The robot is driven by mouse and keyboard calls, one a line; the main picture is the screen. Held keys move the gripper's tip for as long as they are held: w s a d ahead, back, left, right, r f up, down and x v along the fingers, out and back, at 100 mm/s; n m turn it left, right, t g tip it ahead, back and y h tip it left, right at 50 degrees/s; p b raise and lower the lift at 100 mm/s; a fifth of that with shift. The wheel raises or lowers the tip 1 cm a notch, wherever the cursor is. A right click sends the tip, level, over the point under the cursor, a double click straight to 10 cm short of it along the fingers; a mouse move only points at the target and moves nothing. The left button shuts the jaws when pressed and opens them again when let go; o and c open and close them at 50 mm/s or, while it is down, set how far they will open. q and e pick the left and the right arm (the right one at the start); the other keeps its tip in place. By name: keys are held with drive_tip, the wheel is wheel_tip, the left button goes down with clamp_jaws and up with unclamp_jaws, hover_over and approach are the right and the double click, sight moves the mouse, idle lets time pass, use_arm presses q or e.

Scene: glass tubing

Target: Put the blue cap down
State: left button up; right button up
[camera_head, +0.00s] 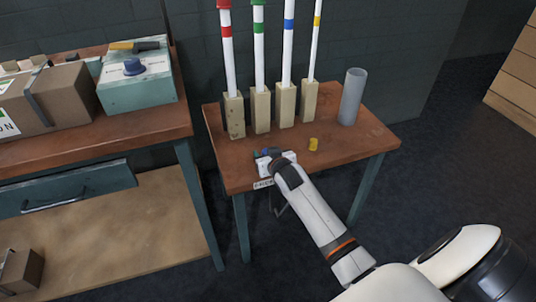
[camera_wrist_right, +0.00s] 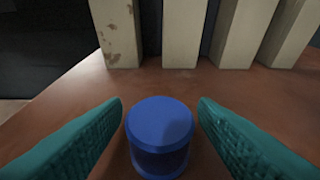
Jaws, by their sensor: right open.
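The blue cap (camera_wrist_right: 160,138) sits upright on the brown table, between the two teal fingers of my right gripper (camera_wrist_right: 160,112). The fingers are open, with a visible gap on each side of the cap. In the head view my right gripper (camera_head: 266,155) is low over the table's front edge and largely hides the cap. My left gripper is not in view.
Tubes with red, green, blue and yellow bands stand in wooden blocks (camera_head: 260,110) behind the gripper. A yellow cap (camera_head: 313,144) and a grey cylinder (camera_head: 352,97) stand to the right. The table's right front (camera_head: 345,150) is clear.

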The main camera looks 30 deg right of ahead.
drive_tip(key=shift+r, duration=0.2)
drive_tip(key=p+v, duration=0.3)
drive_tip(key=v, duration=0.8)
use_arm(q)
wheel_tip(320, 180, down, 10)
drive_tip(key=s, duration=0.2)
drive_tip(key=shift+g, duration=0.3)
use_arm(e)
drive_tip(key=s+a+f+n+g+y, duration=0.1)
drive_tip(key=s+a+f+g, duration=0.2)
drive_tip(key=s+f, duration=0.5)
drive_tip(key=s+a+f+n+g+y, duration=0.1)
drive_tip(key=s+a+f+g, duration=0.3)
drive_tip(key=s+f, duration=0.5)
drive_tip(key=s+a+f+n+g+y, duration=0.1)
drive_tip(key=s+a+f+n+g, duration=0.1)
drive_tip(key=s+a+f, duration=0.5)
wheel_tip(320, 180, down, 4)
drive_tip(key=shift+s+f+n+g, duration=0.2)
drive_tip(key=shift+s+n+g, duration=0.2)
drive_tip(key=shift+s+g, duration=0.5)
